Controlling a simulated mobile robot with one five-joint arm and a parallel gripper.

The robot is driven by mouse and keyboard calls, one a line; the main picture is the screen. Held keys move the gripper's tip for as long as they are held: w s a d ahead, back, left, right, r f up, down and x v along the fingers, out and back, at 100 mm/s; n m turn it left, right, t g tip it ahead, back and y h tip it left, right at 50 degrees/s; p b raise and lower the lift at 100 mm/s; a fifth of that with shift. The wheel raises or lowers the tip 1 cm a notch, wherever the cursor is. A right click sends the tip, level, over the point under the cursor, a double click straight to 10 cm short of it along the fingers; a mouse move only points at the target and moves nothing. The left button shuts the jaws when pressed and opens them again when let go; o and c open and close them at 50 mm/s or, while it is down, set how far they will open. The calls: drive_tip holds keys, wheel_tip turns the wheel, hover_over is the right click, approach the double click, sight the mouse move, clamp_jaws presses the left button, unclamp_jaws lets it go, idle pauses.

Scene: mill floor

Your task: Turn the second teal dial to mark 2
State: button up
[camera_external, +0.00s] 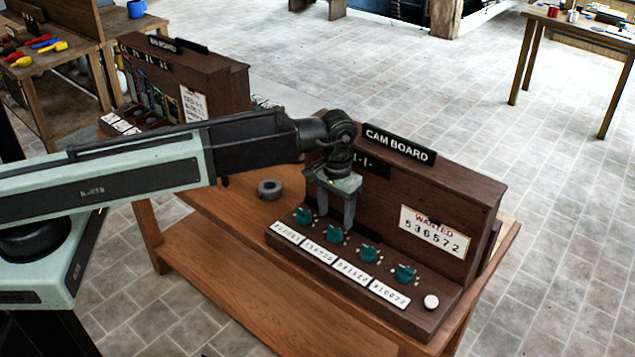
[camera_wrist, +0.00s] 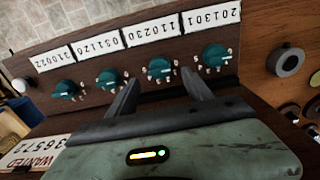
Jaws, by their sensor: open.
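A row of several teal dials runs along the front ledge of the dark wooden cam board (camera_external: 440,197). The second teal dial from the left (camera_external: 335,235) lies below my gripper (camera_external: 335,224). My gripper points down, open and empty, with its fingertips just above this dial. In the wrist view, where the row appears reversed, the second dial (camera_wrist: 159,68) sits between and just beyond the fingertips (camera_wrist: 161,82). Its pale pointer mark and surrounding numbers are too small to read surely. The neighbouring dials (camera_wrist: 215,55) and (camera_wrist: 110,79) stand clear of the fingers.
White number cards (camera_external: 319,253) lie in front of the dials. A white button (camera_external: 431,302) is at the ledge's right end. A grey ring (camera_external: 269,189) lies on the table to the left.

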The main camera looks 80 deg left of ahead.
sight(335, 229)
wheel_tip(335, 229, down, 6)
drive_tip(key=b, duration=0.4)
drive_tip(key=shift+r, duration=0.25)
clamp_jaws()
